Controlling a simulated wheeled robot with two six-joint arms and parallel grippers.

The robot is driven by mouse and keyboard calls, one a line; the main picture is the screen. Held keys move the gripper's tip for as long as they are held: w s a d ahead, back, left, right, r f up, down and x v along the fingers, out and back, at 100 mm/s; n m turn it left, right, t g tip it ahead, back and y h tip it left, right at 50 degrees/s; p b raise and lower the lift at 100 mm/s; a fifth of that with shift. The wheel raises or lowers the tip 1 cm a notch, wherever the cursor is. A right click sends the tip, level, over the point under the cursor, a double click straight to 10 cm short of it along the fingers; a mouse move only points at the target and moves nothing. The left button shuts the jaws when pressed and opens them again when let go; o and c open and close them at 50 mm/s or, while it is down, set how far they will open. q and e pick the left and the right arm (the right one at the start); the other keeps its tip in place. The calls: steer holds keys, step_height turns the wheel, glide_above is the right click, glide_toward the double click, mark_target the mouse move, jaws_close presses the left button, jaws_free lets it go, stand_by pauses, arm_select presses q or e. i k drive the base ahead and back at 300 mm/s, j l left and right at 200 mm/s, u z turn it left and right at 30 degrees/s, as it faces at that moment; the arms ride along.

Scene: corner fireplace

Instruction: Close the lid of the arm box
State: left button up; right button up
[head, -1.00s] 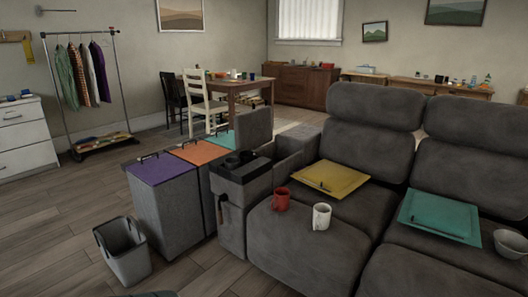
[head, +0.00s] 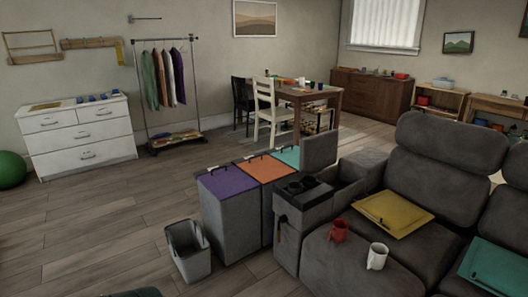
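The arm box (head: 303,207) is the grey upholstered armrest at the left end of the sofa, with a dark cup-holder top at its front. Its grey lid (head: 319,151) stands upright, open, behind the cup holders. The open compartment (head: 341,184) lies beside the lid, and its inside is mostly hidden from here. Neither of my grippers is in view.
Bins with purple (head: 228,182), orange (head: 264,168) and teal (head: 287,156) lids stand left of the arm box. A grey waste bin (head: 188,252) is in front of them.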

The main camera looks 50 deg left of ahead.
mark_target(318, 152)
steer(key=j+u, duration=0.65)
steer(key=u, duration=0.2)
steer(key=j+u, duration=0.6)
steer(key=u, duration=0.25)
steer(key=i+j+u, duration=0.9)
steer(key=i+u, duration=0.15)
steer(key=i, duration=0.3)
steer(key=i+u, duration=0.35)
steer(key=i, duration=0.15)
steer(key=i+z, duration=0.1)
steer(key=i, duration=0.85)
steer(key=i+j+z, duration=0.1)
steer(key=i, duration=0.9)
steer(key=i+z, duration=0.35)
steer(key=i, duration=0.2)
steer(key=i+j+z, duration=0.15)
steer(key=i+z, duration=0.25)
steer(key=i, duration=0.15)
steer(key=i+j+z, duration=0.35)
steer(key=i, duration=0.15)
steer(key=i+l+z, duration=0.1)
steer(key=z, duration=0.35)
steer(key=i+z, duration=0.25)
steer(key=z, duration=0.15)
steer(key=i+z, duration=0.15)
steer(key=z, duration=0.3)
steer(key=i+j+z, duration=0.15)
steer(key=z, duration=0.3)
steer(key=i+j+z, duration=0.15)
steer(key=z, duration=0.25)
